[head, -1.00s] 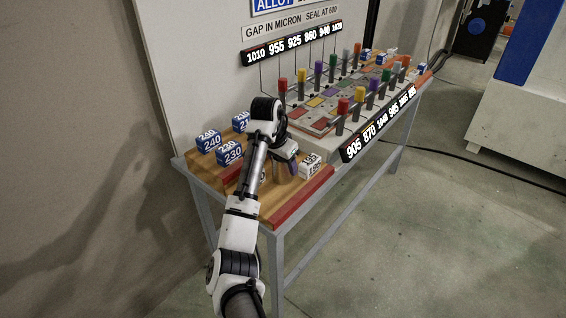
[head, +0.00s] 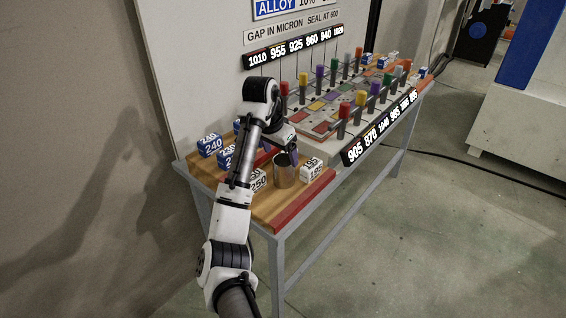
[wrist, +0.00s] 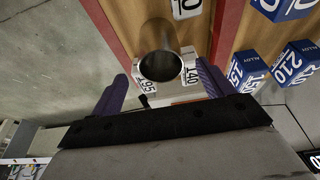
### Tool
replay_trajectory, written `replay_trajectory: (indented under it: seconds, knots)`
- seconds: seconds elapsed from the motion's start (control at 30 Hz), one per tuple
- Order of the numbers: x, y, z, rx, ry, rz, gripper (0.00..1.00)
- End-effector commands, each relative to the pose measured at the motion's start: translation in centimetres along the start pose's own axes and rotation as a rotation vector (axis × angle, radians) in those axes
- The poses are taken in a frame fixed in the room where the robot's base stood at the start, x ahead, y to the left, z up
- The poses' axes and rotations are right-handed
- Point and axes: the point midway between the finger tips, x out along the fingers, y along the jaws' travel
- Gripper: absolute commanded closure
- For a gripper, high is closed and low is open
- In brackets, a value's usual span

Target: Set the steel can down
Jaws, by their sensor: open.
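The steel can (head: 285,174) stands upright on the wooden top of the bench (head: 276,206), near its front end. Its open mouth faces my wrist camera, where the can (wrist: 157,38) shows beyond the fingertips. My gripper (wrist: 162,72) is open, with one purple finger on each side and a gap between them. In the head view my gripper (head: 291,150) is just above and behind the can, partly hidden by my arm. The fingers look clear of the can's wall.
White number blocks (head: 312,168) stand close to the can on both sides. Blue alloy blocks (head: 209,145) stand at the left. A red strip (head: 304,200) edges the bench. A panel with several coloured-top posts (head: 343,110) fills the bench beyond.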

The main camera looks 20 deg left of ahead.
Motion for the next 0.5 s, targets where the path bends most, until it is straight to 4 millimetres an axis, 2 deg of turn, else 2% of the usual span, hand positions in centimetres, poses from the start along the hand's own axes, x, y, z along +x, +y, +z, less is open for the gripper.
replay_trajectory:
  seconds: [0.03,0.2,0.33,0.5]
  knots:
    - [-1.6,-0.2,0.0,-0.001,-0.001,-0.006,0.2]
    - [-4.0,-0.1,0.0,0.0,-0.001,-0.004,0.2]
    - [-4.9,-0.1,0.0,0.0,-0.001,-0.002,0.2]
    - [-5.1,0.0,0.0,-0.001,-0.002,0.0,0.2]
